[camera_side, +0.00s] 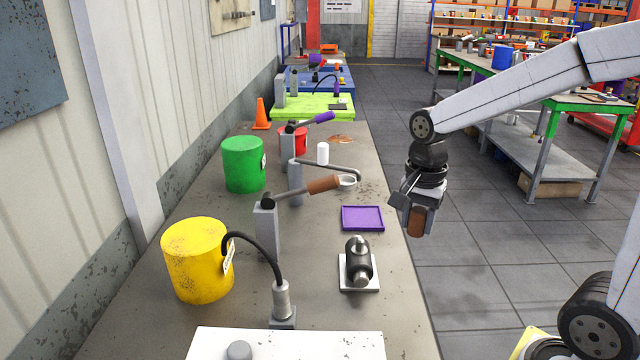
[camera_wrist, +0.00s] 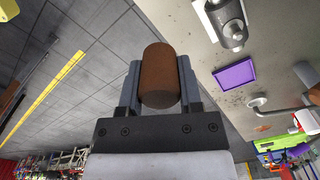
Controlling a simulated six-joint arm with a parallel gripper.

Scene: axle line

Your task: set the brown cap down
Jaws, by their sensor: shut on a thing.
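The brown cap (camera_wrist: 160,72) is a short cylinder held between the two fingers of my gripper (camera_wrist: 160,85) in the wrist view. My gripper (camera_side: 417,222) is shut on it. In the side view the brown cap (camera_side: 416,222) hangs below my gripper, at or just beyond the right edge of the workbench and above its top. A purple tray (camera_side: 362,218) lies on the bench to the left of my gripper and looks empty. It also shows in the wrist view (camera_wrist: 234,74).
A black and grey fitting on a white plate (camera_side: 358,268) stands in front of the tray. Levers on grey posts (camera_side: 267,230), a green bucket (camera_side: 243,164) and a yellow bucket (camera_side: 197,260) stand to the left. Bare bench (camera_side: 385,205) lies right of the tray.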

